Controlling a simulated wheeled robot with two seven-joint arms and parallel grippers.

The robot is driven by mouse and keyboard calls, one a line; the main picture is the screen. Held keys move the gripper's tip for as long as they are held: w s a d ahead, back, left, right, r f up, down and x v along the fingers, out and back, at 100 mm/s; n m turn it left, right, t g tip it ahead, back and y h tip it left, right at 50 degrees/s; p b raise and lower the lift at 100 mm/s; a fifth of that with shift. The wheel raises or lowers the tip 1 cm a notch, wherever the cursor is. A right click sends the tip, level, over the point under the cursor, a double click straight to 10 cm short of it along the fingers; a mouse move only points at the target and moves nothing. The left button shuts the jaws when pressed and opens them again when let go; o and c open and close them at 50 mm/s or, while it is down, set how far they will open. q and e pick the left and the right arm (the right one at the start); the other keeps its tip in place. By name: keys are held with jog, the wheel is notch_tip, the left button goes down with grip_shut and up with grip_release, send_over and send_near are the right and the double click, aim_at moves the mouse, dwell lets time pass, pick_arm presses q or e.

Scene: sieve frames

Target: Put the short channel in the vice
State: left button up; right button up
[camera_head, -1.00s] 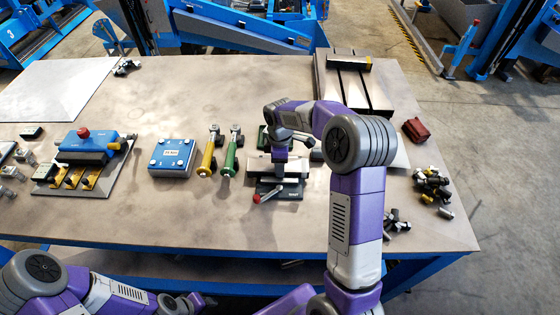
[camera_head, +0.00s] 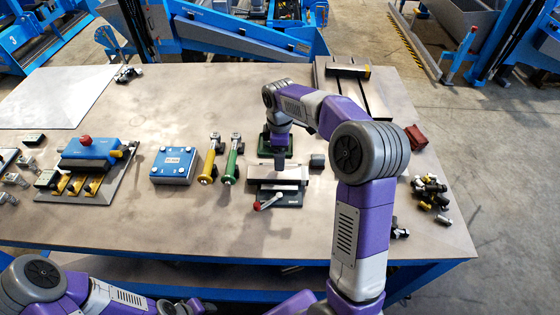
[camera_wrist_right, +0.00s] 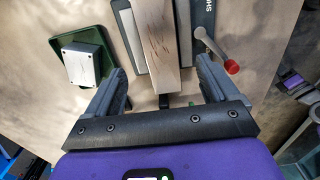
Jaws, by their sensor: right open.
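The vice (camera_head: 290,198) stands near the table's front middle, its red-knobbed lever (camera_head: 268,202) toward the front. A pale bar (camera_head: 284,174) lies left to right across it. In the right wrist view the bar (camera_wrist_right: 158,35) sits between two grey jaws (camera_wrist_right: 128,35), one end sticking out toward my gripper. It may be the short channel; its profile cannot be told. My right gripper (camera_head: 281,160) is above the vice. In the wrist view it is open (camera_wrist_right: 163,85), fingers either side of the bar's protruding end, with nothing gripped. My left gripper (camera_head: 186,305) is low at the front, its fingers unclear.
A green tray (camera_wrist_right: 57,45) holding a grey block (camera_wrist_right: 82,64) is behind the vice. A dark block (camera_head: 317,160) is right of it. Yellow (camera_head: 209,165) and green (camera_head: 233,163) handled tools and a blue box (camera_head: 173,165) are left. Loose fittings (camera_head: 430,192) lie right.

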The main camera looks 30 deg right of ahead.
jog(key=shift+r, duration=1.6)
